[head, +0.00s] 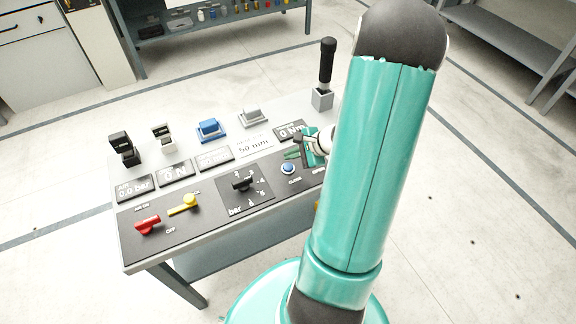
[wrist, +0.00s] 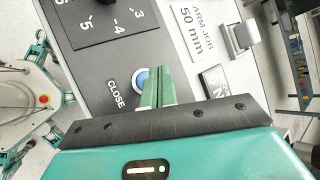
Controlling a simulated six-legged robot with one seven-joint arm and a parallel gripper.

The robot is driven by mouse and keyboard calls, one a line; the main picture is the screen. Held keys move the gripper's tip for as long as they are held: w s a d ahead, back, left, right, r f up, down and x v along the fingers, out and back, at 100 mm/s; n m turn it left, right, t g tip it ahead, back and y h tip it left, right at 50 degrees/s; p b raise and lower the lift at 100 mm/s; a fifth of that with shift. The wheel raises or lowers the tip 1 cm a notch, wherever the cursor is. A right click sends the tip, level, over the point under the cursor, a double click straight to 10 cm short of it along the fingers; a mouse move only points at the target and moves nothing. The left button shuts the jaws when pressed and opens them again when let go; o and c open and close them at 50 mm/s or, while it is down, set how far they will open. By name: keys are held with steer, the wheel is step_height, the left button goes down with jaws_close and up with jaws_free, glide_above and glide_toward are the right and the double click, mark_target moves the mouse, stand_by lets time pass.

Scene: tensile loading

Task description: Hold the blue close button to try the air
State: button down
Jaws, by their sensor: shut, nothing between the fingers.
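The blue close button (head: 288,169) sits in a pale ring on the dark console panel, above the word CLOSE. In the wrist view the button (wrist: 140,78) is partly hidden behind my fingers. My gripper (head: 292,154) has green fingers pressed together with nothing between them. In the wrist view the shut fingertips (wrist: 155,68) overlap the button's right side. In the head view they appear just beyond the button, toward the displays. I cannot tell whether they touch the panel. The air display (head: 133,188) reads 0.0 bar.
The console also carries a red lever (head: 148,225), a yellow lever (head: 184,205), a black rotary bar knob (head: 242,183) and a black-handled lever (head: 326,75). A blue clamp-like block (head: 209,129) stands behind the displays. My arm hides the console's right end.

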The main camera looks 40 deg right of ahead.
mark_target(290, 167)
steer(key=shift+r, duration=1.55)
steer(key=shift+a+r, duration=0.2)
steer(key=a+r+n+g, duration=0.4)
steer(key=a+r+n, duration=0.7)
steer(key=a, duration=0.5)
steer(key=s+a+r+n+t+h, duration=0.1)
steer(key=s+a+r+n+h, duration=0.2)
steer(key=s+a+r+n, duration=0.6)
step_height(290, 167, up, 4)
steer(key=shift+s+a+n+h, duration=0.4)
steer(key=shift+a+n, duration=0.6)
steer(key=shift+a, duration=0.1)
